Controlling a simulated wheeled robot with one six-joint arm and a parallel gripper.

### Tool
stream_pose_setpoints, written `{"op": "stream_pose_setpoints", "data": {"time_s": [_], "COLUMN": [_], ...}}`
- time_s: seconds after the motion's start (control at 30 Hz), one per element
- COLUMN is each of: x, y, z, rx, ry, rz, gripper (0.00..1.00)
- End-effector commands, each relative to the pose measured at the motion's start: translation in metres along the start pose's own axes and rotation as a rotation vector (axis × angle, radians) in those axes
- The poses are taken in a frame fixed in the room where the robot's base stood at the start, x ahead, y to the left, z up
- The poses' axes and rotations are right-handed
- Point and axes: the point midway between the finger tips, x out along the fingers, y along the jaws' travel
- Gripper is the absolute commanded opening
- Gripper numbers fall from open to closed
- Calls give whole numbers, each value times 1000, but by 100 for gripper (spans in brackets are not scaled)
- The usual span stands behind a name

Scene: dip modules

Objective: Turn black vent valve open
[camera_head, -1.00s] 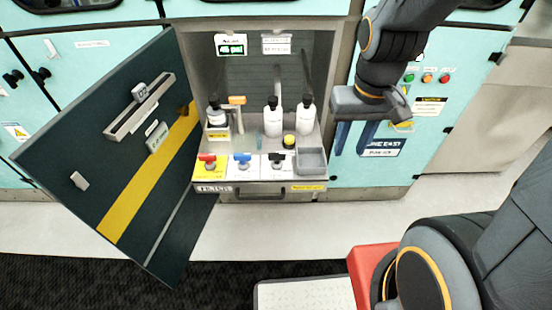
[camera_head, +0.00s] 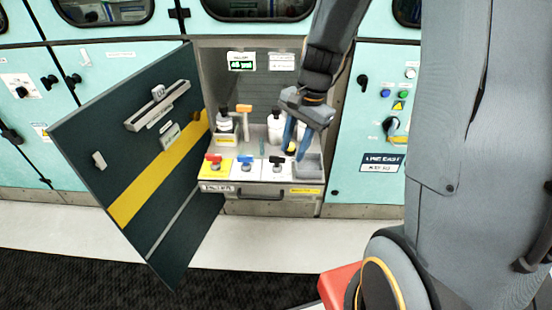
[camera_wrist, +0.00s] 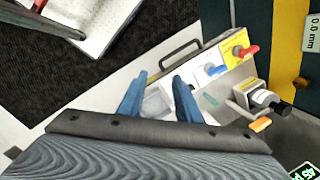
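The black vent valve (camera_head: 276,161) is a small black handle on a white plate, rightmost of three valves on the cabinet's shelf. My gripper (camera_head: 294,154) hangs above and to the right of it, between the valve and the grey bin, with blue fingers apart and nothing between them. In the wrist view my gripper (camera_wrist: 160,78) is open over the grey bin. There the black valve is largely hidden by the right finger, and I cannot make out its handle.
The red valve (camera_head: 214,160) and blue valve (camera_head: 245,161) stand to the left. Bottles, including one white bottle (camera_head: 274,128), stand behind. The grey bin (camera_head: 308,168) is at the right. The open dark door (camera_head: 100,160) stands on the left. A drawer handle (camera_head: 260,194) protrudes below.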

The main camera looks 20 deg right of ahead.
Motion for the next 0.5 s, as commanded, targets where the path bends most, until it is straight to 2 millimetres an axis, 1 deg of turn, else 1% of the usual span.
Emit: {"op": "stream_pose_setpoints", "data": {"time_s": [0.03, 0.1, 0.2, 0.33, 0.4, 0.5], "x": [16, 30, 46, 59, 63, 69], "y": [-14, -31, -50, -66, -70, -74], "z": [-18, -39, -62, -83, -88, -90], "rx": [157, 365, 608, 809, 865, 897], "ry": [-29, -67, -119, -167, -181, -191], "rz": [-18, -44, -72, -93, -97, -100], "gripper": [31, 31, 31, 31, 31, 31]}}
